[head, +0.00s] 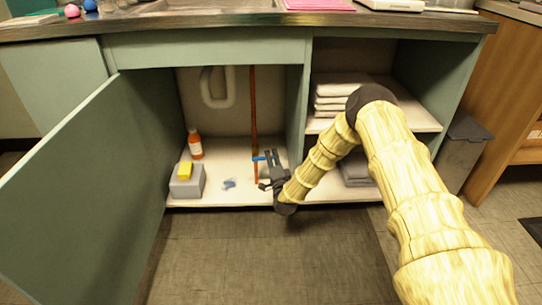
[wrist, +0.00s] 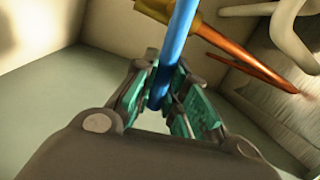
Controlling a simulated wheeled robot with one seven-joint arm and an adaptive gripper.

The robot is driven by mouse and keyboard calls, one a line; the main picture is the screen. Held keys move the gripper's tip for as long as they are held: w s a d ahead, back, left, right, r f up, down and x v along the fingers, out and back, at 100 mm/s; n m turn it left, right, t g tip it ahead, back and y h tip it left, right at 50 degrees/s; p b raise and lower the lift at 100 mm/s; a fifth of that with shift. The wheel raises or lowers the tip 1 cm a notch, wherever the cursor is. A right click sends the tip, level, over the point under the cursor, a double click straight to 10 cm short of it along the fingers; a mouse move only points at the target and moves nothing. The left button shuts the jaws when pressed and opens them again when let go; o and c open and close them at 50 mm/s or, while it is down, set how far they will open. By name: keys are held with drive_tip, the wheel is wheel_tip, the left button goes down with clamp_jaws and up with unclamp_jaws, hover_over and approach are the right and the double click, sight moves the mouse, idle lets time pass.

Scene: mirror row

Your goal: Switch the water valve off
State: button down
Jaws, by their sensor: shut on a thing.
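The water valve sits low on a copper pipe (head: 253,105) inside the open cabinet under the sink. Its blue lever (head: 259,158) reaches sideways from the pipe, to the right in the head view. My gripper (head: 271,160) is at the lever, just right of the pipe. In the wrist view the blue lever (wrist: 178,45) runs between the teal finger pads of my gripper (wrist: 165,95), which are shut on it. The brass valve body (wrist: 200,27) and the copper pipe (wrist: 255,62) lie beyond the lever. The lever's end is partly hidden by the fingers.
A cabinet door (head: 95,190) stands open at left. An orange bottle (head: 195,145), a yellow sponge (head: 185,170) on a grey block (head: 187,187) and a small blue-grey item (head: 229,184) are on the cabinet floor. A white drain pipe (head: 217,98) hangs above. Folded towels (head: 333,92) fill the right shelf.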

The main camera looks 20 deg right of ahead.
drive_tip(key=shift+s+f+m+h, duration=0.1)
drive_tip(key=shift+f+m+h, duration=0.4)
drive_tip(key=shift+m, duration=0.4)
drive_tip(key=shift+f, duration=0.15)
drive_tip(key=c, duration=1.4)
unclamp_jaws()
drive_tip(key=shift+c, duration=0.2)
drive_tip(key=v, duration=1.2)
drive_tip(key=shift+d+f, duration=0.1)
drive_tip(key=shift+d, duration=0.05)
